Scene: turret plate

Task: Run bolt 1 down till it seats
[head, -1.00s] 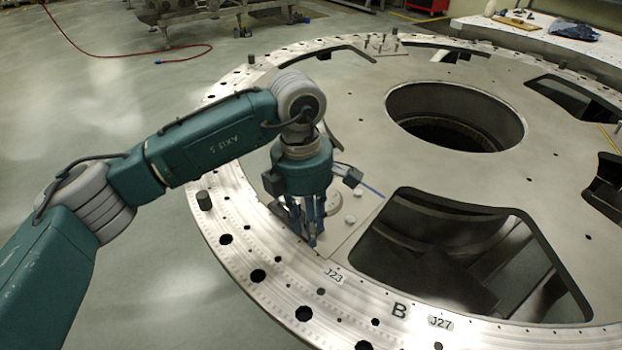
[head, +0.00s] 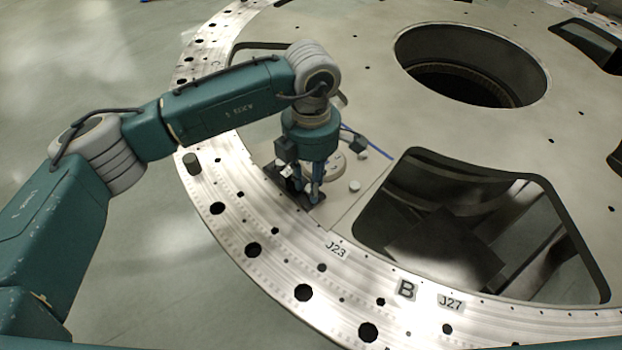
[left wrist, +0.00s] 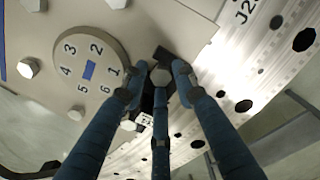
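My left gripper (head: 308,192) points down at the ring-shaped plate (head: 345,262), beside a round dial (head: 335,167). The dial carries the numbers 1 to 6 and a blue mark in the middle. Whether the fingertips press on the bolt head is unclear. A dark piece lies under the fingers, partly hidden by them. The bolt's shank is hidden. My right gripper is not in view.
A pale stud (head: 354,186) stands right of the dial; another bolt head (left wrist: 28,68) shows at the left in the left wrist view. A dark post (head: 192,163) rises from the rim. A large opening (head: 470,235) lies to the right.

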